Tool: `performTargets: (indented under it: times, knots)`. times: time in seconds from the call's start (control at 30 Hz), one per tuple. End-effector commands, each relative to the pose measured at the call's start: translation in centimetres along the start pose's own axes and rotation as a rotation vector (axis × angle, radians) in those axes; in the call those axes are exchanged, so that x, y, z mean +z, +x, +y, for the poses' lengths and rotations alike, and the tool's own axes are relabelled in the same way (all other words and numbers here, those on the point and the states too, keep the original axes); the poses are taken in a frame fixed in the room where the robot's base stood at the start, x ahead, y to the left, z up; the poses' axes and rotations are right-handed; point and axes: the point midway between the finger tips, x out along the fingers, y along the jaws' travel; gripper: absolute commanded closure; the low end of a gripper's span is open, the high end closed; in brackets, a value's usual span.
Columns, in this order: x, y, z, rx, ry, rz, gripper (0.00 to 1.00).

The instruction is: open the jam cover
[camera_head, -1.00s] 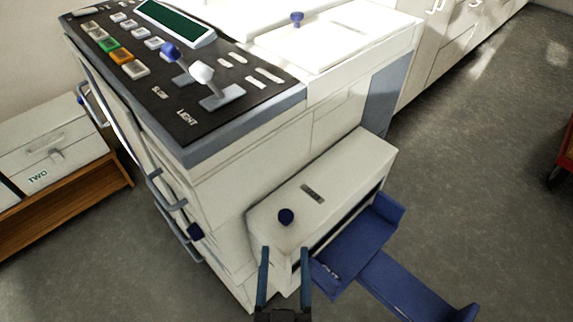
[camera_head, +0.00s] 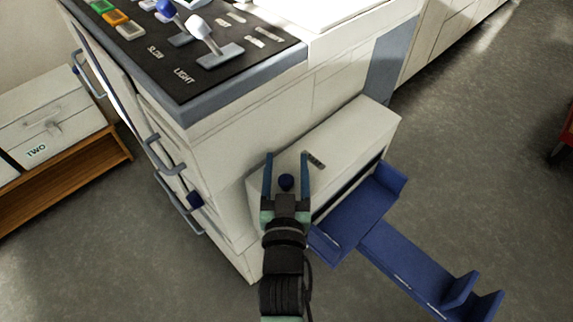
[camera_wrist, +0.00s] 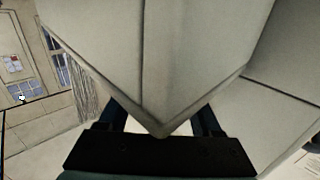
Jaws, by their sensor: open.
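The jam cover appears to be the cream box-like cover (camera_head: 345,138) on the side of the copier. In the wrist view a pale cover corner (camera_wrist: 160,100) fills the middle, partly hiding the fingers; the knob is not visible there.
The copier's control panel (camera_head: 190,55) with levers is above left. Handles (camera_head: 165,158) stick out from its left side. A blue tray (camera_head: 415,265) extends from the cover at lower right. A wooden shelf (camera_head: 70,185) with white drawers stands left. Grey floor is free on the right.

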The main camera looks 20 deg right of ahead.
Motion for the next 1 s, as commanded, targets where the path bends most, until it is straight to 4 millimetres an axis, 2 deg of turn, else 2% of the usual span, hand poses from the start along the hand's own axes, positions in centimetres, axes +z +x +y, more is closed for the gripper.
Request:
performTargets:
  times: [0.3, 0.37, 0.6, 0.7, 1.0]
  knots:
    - [-0.03, 0.27, 0.00, 0.000, -0.001, 0.000, 0.34]
    - [-0.03, 0.26, 0.00, 0.000, -0.001, 0.000, 0.43]
    - [-0.04, 0.25, 0.00, 0.000, -0.001, 0.000, 0.86]
    - [-0.04, 0.24, 0.00, 0.000, -0.001, 0.000, 1.00]
    - [-0.03, 0.23, 0.00, 0.000, 0.000, 0.000, 1.00]
